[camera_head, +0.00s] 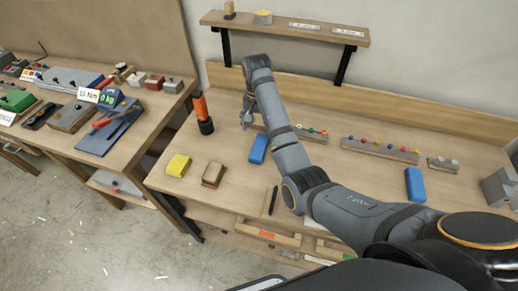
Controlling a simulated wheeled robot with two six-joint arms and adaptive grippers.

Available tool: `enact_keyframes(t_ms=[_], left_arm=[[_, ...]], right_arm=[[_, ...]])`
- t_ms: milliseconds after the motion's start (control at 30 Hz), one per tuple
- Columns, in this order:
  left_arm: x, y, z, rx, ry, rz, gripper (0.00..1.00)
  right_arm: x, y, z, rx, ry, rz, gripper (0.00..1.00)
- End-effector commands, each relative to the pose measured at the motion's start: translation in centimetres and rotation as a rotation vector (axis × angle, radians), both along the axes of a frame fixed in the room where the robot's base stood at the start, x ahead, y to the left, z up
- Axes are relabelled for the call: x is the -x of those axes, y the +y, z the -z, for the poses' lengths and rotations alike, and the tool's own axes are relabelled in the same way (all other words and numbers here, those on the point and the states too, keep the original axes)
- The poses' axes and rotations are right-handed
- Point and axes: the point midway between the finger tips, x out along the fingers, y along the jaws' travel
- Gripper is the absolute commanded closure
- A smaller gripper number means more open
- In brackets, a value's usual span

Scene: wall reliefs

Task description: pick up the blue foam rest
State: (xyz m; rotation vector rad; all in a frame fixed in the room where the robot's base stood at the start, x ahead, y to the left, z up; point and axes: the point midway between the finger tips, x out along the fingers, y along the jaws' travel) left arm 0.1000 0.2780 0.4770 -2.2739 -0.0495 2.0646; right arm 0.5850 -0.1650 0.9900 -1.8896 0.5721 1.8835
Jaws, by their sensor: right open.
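Two blue blocks that look like foam rests lie on the wooden bench. One (259,149) is left of the middle, and the other blue foam block (415,185) is at the right. My right arm reaches in from the lower right across the bench. My right gripper (246,117) is open and points down, a little behind and left of the nearer-to-middle blue block, apart from it. No object shows between its fingers, which are small in this view. My left gripper is not in view.
An orange and black cylinder (203,114) stands left of my right gripper. A yellow block (178,165) and a brown block (213,174) lie at the front left. A rack with coloured knobs (380,150) stands right. A shelf (285,27) hangs above.

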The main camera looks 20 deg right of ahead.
Motion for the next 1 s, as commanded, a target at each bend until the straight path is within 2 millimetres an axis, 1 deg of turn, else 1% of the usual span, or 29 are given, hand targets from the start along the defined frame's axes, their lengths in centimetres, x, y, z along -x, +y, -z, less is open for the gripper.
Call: enact_keyframes(t_ms=[33, 133, 233, 367, 400, 500, 667, 800, 900, 1000], left_arm=[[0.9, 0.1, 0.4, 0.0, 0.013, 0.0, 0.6], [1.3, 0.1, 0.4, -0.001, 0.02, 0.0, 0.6], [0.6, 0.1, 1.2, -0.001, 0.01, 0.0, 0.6], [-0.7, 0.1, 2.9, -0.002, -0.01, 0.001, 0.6], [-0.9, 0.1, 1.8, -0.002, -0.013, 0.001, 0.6], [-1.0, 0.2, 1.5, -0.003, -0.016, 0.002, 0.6], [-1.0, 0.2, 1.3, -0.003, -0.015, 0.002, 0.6], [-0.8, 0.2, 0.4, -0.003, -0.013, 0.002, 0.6], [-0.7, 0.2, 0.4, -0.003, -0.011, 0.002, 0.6], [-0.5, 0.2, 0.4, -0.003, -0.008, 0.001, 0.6]], right_arm=[[0.0, 0.0, 0.3, 0.001, -0.001, 0.0, 0.26], [0.0, 0.0, 0.3, 0.0, 0.0, 0.0, 0.26], [0.0, 0.0, 1.4, 0.0, 0.0, 0.0, 0.26], [0.0, -0.1, 3.8, 0.0, 0.001, 0.0, 0.26], [0.1, -0.1, 3.8, 0.001, 0.004, 0.0, 0.26], [0.0, -0.1, 5.1, 0.0, 0.001, 0.0, 0.26], [0.0, -0.1, 5.8, 0.001, 0.001, 0.0, 0.26], [0.1, -0.4, 8.1, 0.001, 0.004, 0.0, 0.26], [0.0, -0.4, 9.7, 0.0, 0.001, 0.0, 0.26], [0.0, -0.4, 10.5, 0.0, 0.0, 0.0, 0.26]])
